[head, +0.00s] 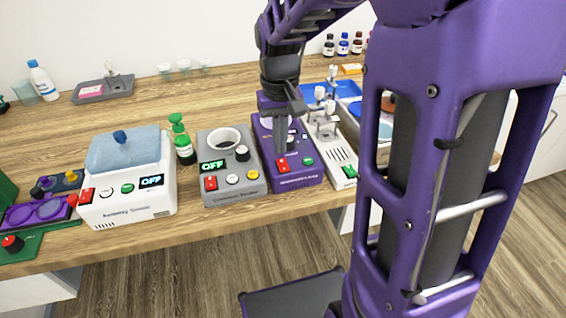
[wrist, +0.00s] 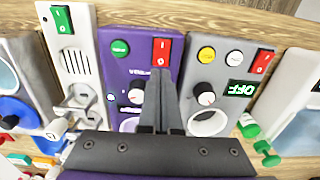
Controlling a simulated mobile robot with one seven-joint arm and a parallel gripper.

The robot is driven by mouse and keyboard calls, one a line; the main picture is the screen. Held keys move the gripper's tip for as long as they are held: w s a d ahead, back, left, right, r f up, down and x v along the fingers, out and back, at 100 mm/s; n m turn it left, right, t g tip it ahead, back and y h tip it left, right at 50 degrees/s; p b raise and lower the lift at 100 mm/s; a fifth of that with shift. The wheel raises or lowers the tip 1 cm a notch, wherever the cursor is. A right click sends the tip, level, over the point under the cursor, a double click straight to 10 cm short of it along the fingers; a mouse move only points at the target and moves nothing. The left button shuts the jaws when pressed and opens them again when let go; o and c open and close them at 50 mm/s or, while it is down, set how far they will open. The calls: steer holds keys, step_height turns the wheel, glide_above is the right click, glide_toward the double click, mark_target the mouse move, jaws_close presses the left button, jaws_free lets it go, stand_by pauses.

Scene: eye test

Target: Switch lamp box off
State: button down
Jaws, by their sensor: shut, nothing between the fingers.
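No label is clear enough to name the lamp box for certain. My gripper (head: 281,150) is over the purple box (head: 298,182), which also shows in the wrist view (wrist: 118,70). This box has a red rocker switch (wrist: 161,52), a green button (wrist: 120,48) and a white knob (wrist: 136,96). The red switch also shows in the head view (head: 283,165). My gripper is shut and empty, its fingertips (wrist: 158,80) close to the red switch. I cannot tell whether they touch the box. The fingers hide part of its label and top.
A grey box (head: 233,194) with an OFF display (head: 213,167) stands close on the left. A pale device (head: 336,148) with a green switch (head: 349,171) stands close on the right. Further left are a green-capped bottle (head: 184,146) and a white box (head: 130,205) reading OFF.

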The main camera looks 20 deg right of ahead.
steer(key=shift+f+b, duration=0.55)
steer(key=shift+f, duration=0.4)
steer(key=shift+r, duration=0.1)
step_height(320, 180, up, 7)
steer(key=p, duration=0.6)
stand_by(0.4)
stand_by(0.5)
